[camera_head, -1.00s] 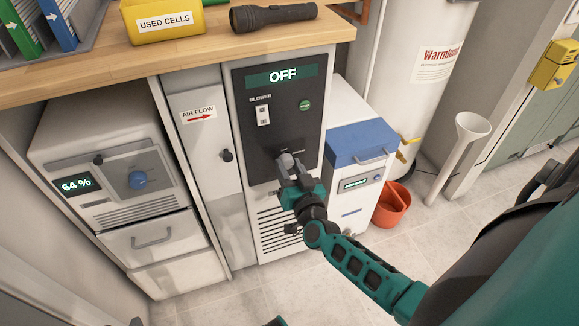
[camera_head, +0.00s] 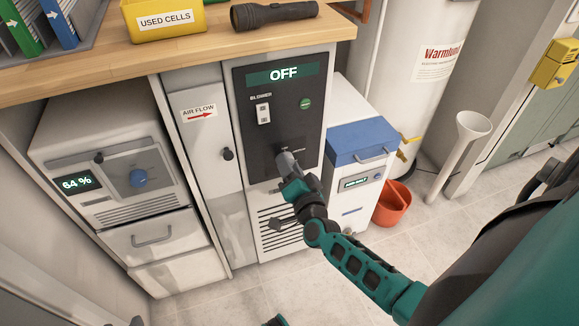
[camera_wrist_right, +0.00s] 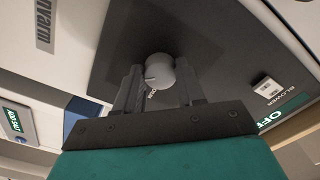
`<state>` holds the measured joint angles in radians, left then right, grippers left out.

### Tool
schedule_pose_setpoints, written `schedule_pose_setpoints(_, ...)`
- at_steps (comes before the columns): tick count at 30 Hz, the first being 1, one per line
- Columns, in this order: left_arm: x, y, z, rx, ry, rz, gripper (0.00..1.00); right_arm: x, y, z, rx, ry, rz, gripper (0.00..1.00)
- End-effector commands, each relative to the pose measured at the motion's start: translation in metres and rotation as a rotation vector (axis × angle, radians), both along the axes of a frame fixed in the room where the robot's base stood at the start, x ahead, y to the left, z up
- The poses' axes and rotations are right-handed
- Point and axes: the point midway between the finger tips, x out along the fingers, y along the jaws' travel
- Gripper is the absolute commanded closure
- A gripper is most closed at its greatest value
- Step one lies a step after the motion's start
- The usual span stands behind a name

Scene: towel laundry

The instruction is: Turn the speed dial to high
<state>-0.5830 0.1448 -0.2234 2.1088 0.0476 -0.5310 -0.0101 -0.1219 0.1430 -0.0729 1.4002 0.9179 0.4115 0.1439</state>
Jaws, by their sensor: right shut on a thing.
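The speed dial (camera_wrist_right: 160,68) is a round grey knob low on the dark blower panel (camera_head: 288,115). My right gripper (camera_head: 286,163) is shut on the dial, and its fingers hide most of the knob in the head view. In the right wrist view my right gripper (camera_wrist_right: 160,88) has a finger on each side of the knob. A small light pointer mark shows on the knob's face; the labels around it are mostly hidden. The panel's display (camera_head: 283,74) reads OFF.
A white unit with a blue lid (camera_head: 362,140) stands right of the panel, beside an orange bucket (camera_head: 393,204). A flashlight (camera_head: 273,15) lies on the wooden counter (camera_head: 215,42).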

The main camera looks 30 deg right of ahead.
Motion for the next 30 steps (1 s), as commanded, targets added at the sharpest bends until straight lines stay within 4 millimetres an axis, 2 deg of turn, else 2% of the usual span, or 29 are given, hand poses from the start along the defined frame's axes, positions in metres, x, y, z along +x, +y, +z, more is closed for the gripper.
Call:
schedule_pose_setpoints(12, 0.0, -0.0007, 0.0006, -0.001, -0.002, -0.001, 0.57, 0.0001, 0.0, 0.0002, 0.012, -0.003, 0.0, 0.92)
schedule_pose_setpoints(13, 0.0, -0.0007, 0.0006, -0.002, -0.002, -0.002, 0.57, 0.0001, 0.0, 0.0002, 0.012, -0.003, 0.0, 0.6)
schedule_pose_setpoints(18, 0.0, -0.0008, 0.0009, -0.002, -0.003, -0.002, 0.57, 0.0001, 0.0001, 0.0002, 0.011, -0.003, 0.0, 0.44)
schedule_pose_setpoints(21, 0.0001, -0.0008, 0.001, -0.002, -0.003, -0.002, 0.57, 0.0001, 0.0001, 0.0002, 0.01, -0.002, 0.0, 0.36)
schedule_pose_setpoints(30, 0.0003, -0.0008, 0.0029, -0.002, -0.004, -0.001, 0.57, -0.0042, 0.0011, 0.0002, 0.008, 0.0, 0.0, 0.36)
